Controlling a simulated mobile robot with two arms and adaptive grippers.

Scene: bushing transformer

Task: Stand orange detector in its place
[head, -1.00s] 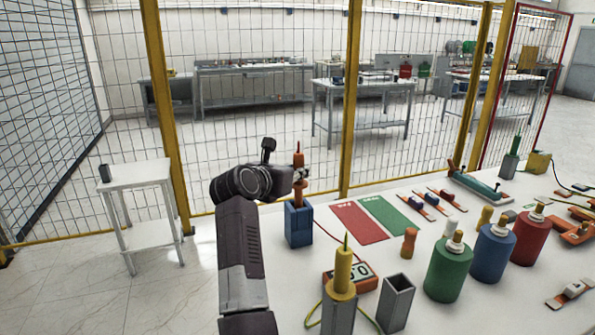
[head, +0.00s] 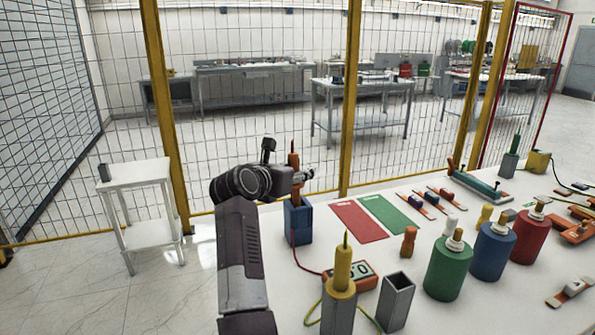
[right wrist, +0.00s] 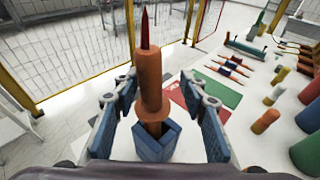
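The orange detector (right wrist: 150,80), with a dark red pointed tip, stands about upright with its lower end inside the square blue holder (head: 298,228). The holder also shows in the right wrist view (right wrist: 155,148). My right gripper (right wrist: 162,108) is open, with one finger on each side of the detector and clear gaps between them. In the head view my right gripper (head: 302,178) partly covers the detector (head: 294,161). The detector's bottom end is hidden inside the holder. My left gripper is in neither view.
A yellow detector (head: 343,267) stands in a grey holder near the front, beside an empty grey square holder (head: 396,300) and an orange meter (head: 364,272). A red wire runs from the blue holder toward the meter. Red and green mats (head: 390,214) lie flat to the right.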

